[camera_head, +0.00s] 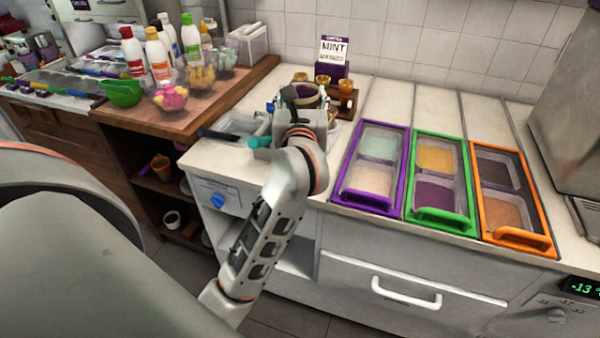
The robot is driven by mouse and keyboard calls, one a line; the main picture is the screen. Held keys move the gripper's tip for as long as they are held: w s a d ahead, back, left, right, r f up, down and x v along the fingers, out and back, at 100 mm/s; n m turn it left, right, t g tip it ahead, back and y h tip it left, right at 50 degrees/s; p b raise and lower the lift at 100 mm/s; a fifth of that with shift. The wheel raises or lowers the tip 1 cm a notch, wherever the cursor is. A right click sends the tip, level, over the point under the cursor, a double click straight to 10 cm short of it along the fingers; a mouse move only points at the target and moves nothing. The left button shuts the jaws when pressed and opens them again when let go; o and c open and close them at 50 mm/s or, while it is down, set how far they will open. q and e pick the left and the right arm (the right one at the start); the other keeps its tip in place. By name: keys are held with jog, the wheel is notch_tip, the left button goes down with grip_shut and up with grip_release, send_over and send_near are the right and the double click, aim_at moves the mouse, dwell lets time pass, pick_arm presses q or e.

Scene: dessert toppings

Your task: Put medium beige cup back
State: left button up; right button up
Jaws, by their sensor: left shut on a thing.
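My left arm reaches across to the back of the white counter, and its wrist hides much of what is there. My left gripper (294,103) is dark, small in the picture and partly hidden. It is shut on a cup (310,92) whose round rim shows just beside it; the cup's size and exact colour are hard to make out. Behind it, small orange-brown cups (322,79) stand by a brown wooden holder (347,98). My right gripper is not in view.
Purple (337,196), green (410,212) and orange (483,226) framed topping bins are set in the counter at right. Bottles (158,56) and candy bowls crowd the wooden counter (212,107) at left.

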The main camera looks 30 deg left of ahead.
pick_arm(q)
jog(key=shift+w+a+r+n+g+y, duration=0.35)
jog(key=shift+w+a+r+y, duration=0.2)
jog(key=shift+w+r, duration=0.25)
jog(key=shift+f+b, duration=1.75)
jog(key=shift+f, duration=7.75)
jog(key=shift+f, duration=0.2)
jog(key=o, duration=1.4)
